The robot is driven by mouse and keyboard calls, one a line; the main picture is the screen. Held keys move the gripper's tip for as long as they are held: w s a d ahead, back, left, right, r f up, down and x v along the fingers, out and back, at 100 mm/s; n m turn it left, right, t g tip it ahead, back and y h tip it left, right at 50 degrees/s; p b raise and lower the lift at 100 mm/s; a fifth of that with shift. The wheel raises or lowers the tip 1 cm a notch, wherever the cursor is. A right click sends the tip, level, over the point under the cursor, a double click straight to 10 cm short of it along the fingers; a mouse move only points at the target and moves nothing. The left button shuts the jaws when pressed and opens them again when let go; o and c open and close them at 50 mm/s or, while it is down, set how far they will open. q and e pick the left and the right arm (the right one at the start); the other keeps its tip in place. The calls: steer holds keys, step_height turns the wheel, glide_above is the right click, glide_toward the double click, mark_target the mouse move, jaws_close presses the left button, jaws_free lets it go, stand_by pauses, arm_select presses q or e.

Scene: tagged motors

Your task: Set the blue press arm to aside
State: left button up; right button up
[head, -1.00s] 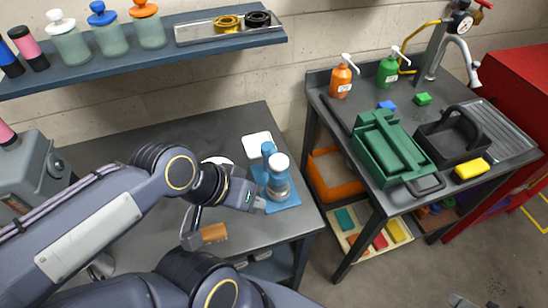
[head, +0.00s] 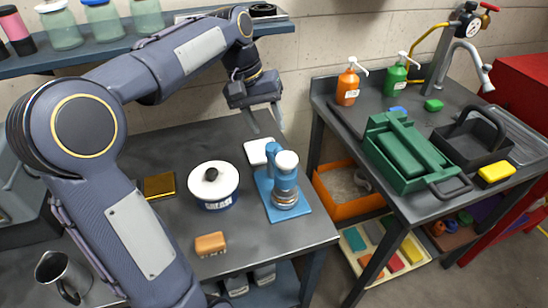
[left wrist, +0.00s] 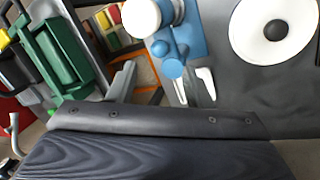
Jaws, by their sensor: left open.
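The blue press (head: 283,187) stands upright on its flat blue base plate at the table's right side, with a pale round knob on top and a metallic lower part. It also shows in the left wrist view (left wrist: 196,40), at the top. My left gripper (head: 267,128) is open and empty, above and behind the press, with fingers pointing down. Its fingers reach toward the press's back side in the left wrist view (left wrist: 163,85); they look apart from it. Which way the press's arm is turned is hard to tell. My right gripper is out of view.
A white pot (head: 214,180) with a black lid knob, an orange-brown block (head: 210,244), a gold box (head: 159,186) and a metal pitcher (head: 62,275) share the table. A white pad (head: 255,152) lies behind the press. A shelf (head: 190,40) hangs behind my left arm.

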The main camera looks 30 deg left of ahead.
mark_target(277, 149)
arm_select(q)
steer(key=x, duration=0.7)
steer(key=shift+w+d+f+b, duration=0.1)
steer(key=shift+f+b, duration=0.2)
steer(key=shift+f, duration=0.05)
steer(key=shift+c, duration=0.3)
jaws_close()
